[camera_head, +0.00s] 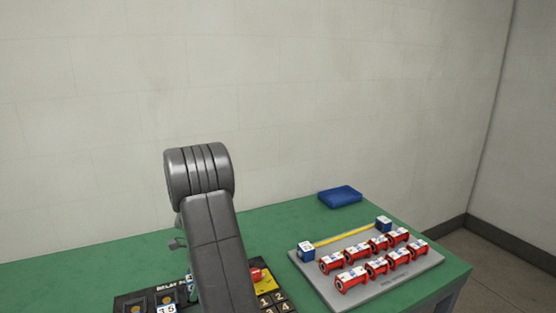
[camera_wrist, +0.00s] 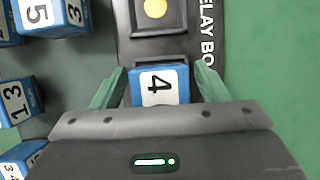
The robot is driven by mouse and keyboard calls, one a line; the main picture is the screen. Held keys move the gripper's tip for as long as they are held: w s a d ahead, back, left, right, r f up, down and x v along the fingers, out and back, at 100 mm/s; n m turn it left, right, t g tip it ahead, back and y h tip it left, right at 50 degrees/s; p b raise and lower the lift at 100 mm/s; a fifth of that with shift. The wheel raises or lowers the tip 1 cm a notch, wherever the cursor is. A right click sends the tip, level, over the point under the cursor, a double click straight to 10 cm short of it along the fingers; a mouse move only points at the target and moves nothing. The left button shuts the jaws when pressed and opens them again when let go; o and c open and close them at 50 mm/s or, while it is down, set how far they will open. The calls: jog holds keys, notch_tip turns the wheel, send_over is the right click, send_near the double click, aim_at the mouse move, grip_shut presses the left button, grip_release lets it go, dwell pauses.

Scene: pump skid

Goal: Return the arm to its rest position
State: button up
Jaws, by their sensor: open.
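My gripper (camera_wrist: 158,82) shows in the wrist view with its two green fingers apart. A blue cube with a white top marked 4 (camera_wrist: 157,86) lies between the fingers, with a gap visible on each side. The cube sits on the dark relay board (camera_wrist: 188,45), below a round yellow spot. In the head view my grey arm rises in front of the green table and hides much of the relay board (camera_head: 128,302). The fingers are not clearly visible there.
Several blue numbered cubes (camera_wrist: 15,103) lie left in the wrist view. On the green table (camera_head: 75,270) are a red button (camera_head: 257,274), a blue block (camera_head: 340,196) and a grey tray (camera_head: 395,287) with several red spools. A wall (camera_head: 90,100) stands behind.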

jog(key=shift+r, duration=1.95)
jog(key=shift+f, duration=0.1)
